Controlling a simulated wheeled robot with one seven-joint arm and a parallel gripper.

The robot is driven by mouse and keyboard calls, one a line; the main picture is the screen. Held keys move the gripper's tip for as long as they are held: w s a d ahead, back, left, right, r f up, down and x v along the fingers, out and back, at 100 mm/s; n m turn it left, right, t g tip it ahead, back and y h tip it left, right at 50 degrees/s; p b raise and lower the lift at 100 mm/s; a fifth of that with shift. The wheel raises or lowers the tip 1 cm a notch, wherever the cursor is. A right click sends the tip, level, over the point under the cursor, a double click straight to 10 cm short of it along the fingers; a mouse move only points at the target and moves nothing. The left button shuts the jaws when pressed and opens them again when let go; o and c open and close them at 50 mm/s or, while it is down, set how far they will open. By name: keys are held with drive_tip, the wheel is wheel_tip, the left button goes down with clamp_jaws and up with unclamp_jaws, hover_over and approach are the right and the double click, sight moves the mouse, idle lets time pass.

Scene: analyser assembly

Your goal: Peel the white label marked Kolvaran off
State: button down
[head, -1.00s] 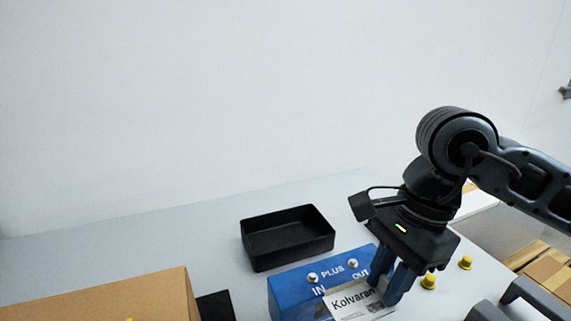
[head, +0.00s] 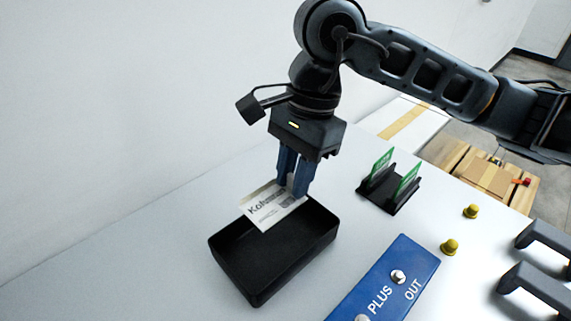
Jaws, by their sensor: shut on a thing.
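The white Kolvaran label (head: 264,206) is in the jaws of my gripper (head: 294,190), clear of the blue box. My gripper is shut on the label's right part, and the fingers hide some of it. The label hangs above the back left part of the black open tray (head: 300,280). The blue analyser box (head: 418,261) marked PLUS and OUT lies to the right of the tray, cut off by the bottom edge. No label shows on its visible part.
A black rack (head: 392,198) with green cards stands behind, to the right of the tray. Yellow knobs (head: 450,247) sit on the table right of the blue box. Dark handles (head: 540,290) are at the right edge. The table left of the tray is clear.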

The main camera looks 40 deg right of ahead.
drive_tip(key=shift+d+b+x, duration=0.2)
drive_tip(key=shift+b+x, duration=0.4)
drive_tip(key=shift+x, duration=0.35)
drive_tip(key=shift+d+b+x, duration=0.25)
drive_tip(key=shift+b+x, duration=0.35)
drive_tip(key=shift+x, duration=0.35)
drive_tip(key=b+x, duration=0.2)
drive_tip(key=b, duration=0.1)
drive_tip(key=shift+d, duration=0.2)
drive_tip(key=c, duration=0.8)
unclamp_jaws()
drive_tip(key=shift+c, duration=0.2)
drive_tip(key=shift+a+p+v, duration=0.2)
drive_tip(key=shift+v, duration=0.6)
drive_tip(key=shift+a+p+v, duration=0.15)
drive_tip(key=shift+v, duration=0.65)
drive_tip(key=shift+a+p+v, duration=0.2)
drive_tip(key=shift+v, duration=0.6)
drive_tip(key=shift+r, duration=0.15)
